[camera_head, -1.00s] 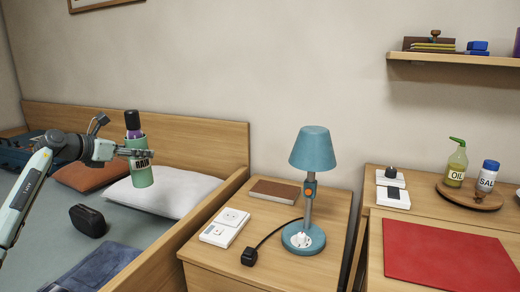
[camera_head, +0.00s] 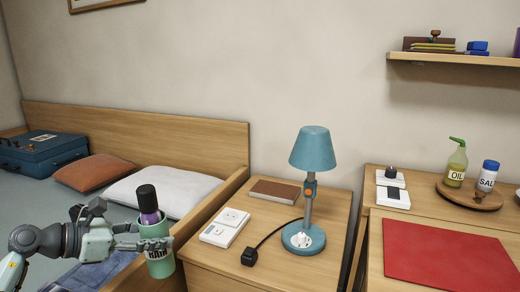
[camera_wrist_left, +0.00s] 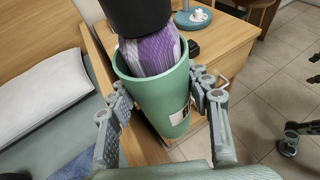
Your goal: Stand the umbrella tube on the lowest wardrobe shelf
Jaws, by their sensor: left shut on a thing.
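The umbrella tube (camera_head: 160,262) is a green open-topped cup with a dark-lettered label. A purple umbrella with a black handle (camera_head: 147,198) stands in it and sticks out of the top. My left gripper (camera_head: 150,247) is shut on the tube, holding it in the air in front of the bed's side rail. In the left wrist view the tube (camera_wrist_left: 158,98) sits between both fingers, with the purple umbrella (camera_wrist_left: 152,52) inside. The tube looks roughly upright in the head view. No wardrobe or shelf of one is recognisable in these frames.
The bed holds pillows (camera_head: 165,190) and a blue case (camera_head: 45,152). Tiled floor (camera_wrist_left: 272,115) shows clear in the wrist view.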

